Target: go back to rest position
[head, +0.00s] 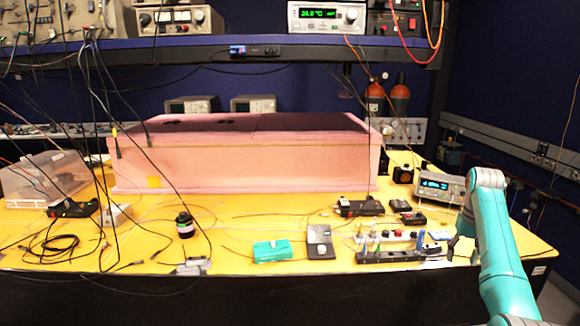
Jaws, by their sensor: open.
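My teal arm (500,245) rises at the right edge of the bench, with its pale upper joint at the top. My gripper (454,243) shows as a small dark shape just left of the arm, over the bench's right front part. It is open, and I see nothing held in it. The arm partly hides it.
A power strip (390,256) with plugs lies left of my gripper. A display instrument (441,187) stands behind it. A pink foam enclosure (250,165) fills the back of the yellow bench (225,250). A teal box (272,251) and loose cables lie in front.

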